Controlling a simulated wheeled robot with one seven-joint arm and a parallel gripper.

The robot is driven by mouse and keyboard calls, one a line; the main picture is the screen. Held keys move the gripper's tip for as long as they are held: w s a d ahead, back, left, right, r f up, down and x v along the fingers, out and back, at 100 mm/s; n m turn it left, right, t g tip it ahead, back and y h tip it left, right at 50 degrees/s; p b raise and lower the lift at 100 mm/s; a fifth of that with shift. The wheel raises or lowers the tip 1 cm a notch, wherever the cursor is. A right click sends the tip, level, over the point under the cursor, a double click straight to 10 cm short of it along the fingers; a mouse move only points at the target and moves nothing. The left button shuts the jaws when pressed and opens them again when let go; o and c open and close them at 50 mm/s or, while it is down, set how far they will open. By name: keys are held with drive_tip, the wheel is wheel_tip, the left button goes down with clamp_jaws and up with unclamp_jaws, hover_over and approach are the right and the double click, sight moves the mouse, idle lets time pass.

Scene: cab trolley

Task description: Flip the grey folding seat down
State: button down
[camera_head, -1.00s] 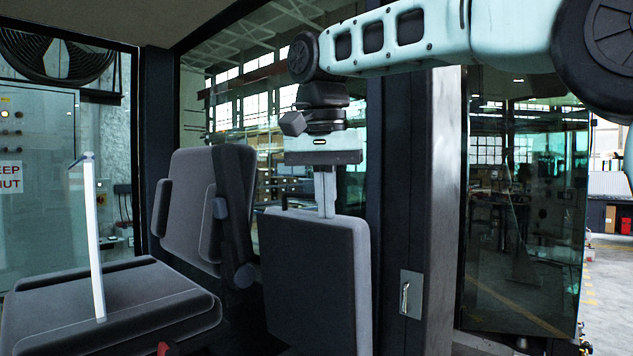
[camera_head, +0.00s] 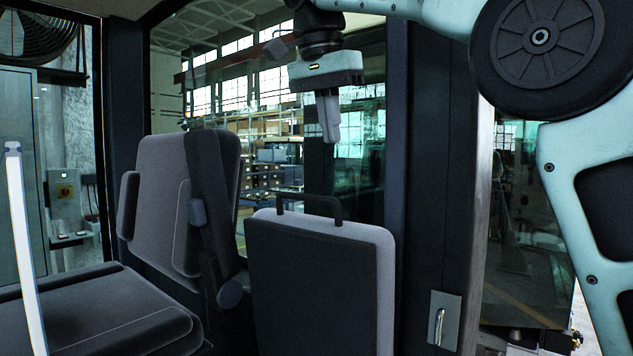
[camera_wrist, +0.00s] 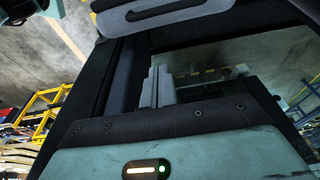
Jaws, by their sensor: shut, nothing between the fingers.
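The grey folding seat (camera_head: 316,290) stands upright, folded up, in the lower middle of the head view. A black loop handle (camera_head: 309,203) rises from its top edge. My gripper (camera_head: 330,138) is shut and empty, pointing down above the seat's top edge, a little right of the handle and apart from it. In the wrist view, the shut fingers (camera_wrist: 157,82) show in the middle. A grey padded edge with a handle-like loop, which looks like the seat (camera_wrist: 215,12), shows at the top of that view.
A padded driver's seat (camera_head: 185,205) with a black armrest stands to the left. A white lever (camera_head: 27,250) rises at the far left. A dark cab post (camera_head: 430,180) with a metal latch plate (camera_head: 444,320) stands to the right. Window glass lies behind my gripper.

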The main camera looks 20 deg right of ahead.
drive_tip(key=p, duration=0.1)
hover_over(327, 216)
drive_tip(key=f, duration=0.9)
drive_tip(key=shift+s+a, duration=0.1)
drive_tip(key=shift+s, duration=0.15)
drive_tip(key=shift+s+a+f, duration=0.15)
drive_tip(key=shift+s+a, duration=0.05)
drive_tip(key=shift+a, duration=0.2)
